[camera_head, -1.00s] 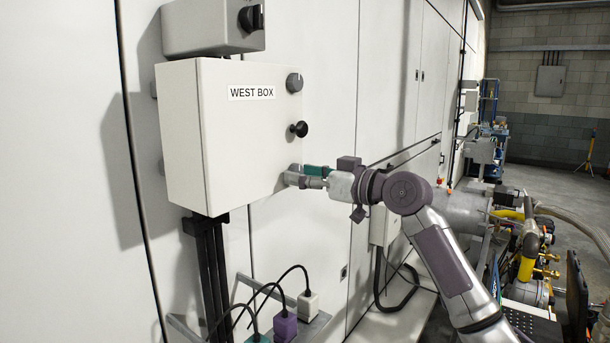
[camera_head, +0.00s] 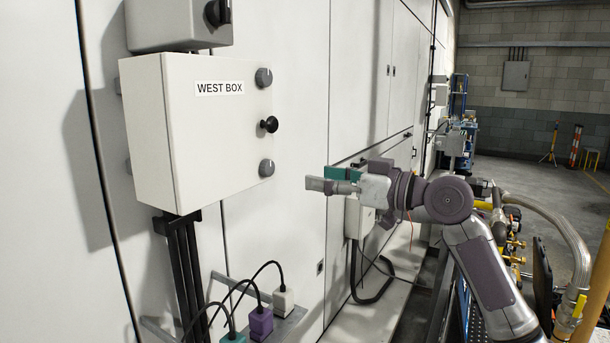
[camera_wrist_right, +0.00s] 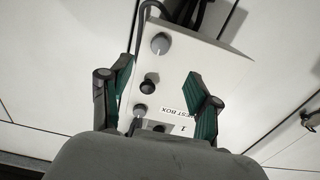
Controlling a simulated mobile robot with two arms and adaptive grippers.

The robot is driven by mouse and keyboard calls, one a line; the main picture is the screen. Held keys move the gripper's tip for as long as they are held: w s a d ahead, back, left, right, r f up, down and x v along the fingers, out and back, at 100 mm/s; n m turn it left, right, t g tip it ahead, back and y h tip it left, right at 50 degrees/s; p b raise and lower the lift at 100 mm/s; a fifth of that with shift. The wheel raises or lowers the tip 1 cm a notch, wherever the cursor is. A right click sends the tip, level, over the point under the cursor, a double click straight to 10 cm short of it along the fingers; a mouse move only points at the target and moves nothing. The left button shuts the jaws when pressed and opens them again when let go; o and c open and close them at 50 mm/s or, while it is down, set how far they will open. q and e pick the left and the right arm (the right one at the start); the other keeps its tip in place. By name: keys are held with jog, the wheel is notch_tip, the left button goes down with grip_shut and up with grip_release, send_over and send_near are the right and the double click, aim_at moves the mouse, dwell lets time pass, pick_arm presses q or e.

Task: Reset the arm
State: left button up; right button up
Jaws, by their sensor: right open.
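My right gripper (camera_head: 325,180) is open and empty, to the right of the white box labelled WEST BOX (camera_head: 215,135) and apart from it. In the right wrist view its two green-padded fingers (camera_wrist_right: 160,72) are spread, with the box (camera_wrist_right: 170,85) beyond them, turned nearly upside down. The box's face carries an upper grey knob (camera_head: 264,77), a black knob (camera_head: 269,125) and a lower grey knob (camera_head: 266,168). No finger touches them. My left gripper is out of view.
A grey switch box (camera_head: 180,22) sits above the west box. Below are white (camera_head: 283,302), purple (camera_head: 261,323) and green plugs with black cables on a bracket. A small box (camera_head: 356,218) stands behind my right gripper. Pipes and hoses (camera_head: 550,220) fill the right side.

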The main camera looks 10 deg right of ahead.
jog(key=shift+s+d, duration=0.3)
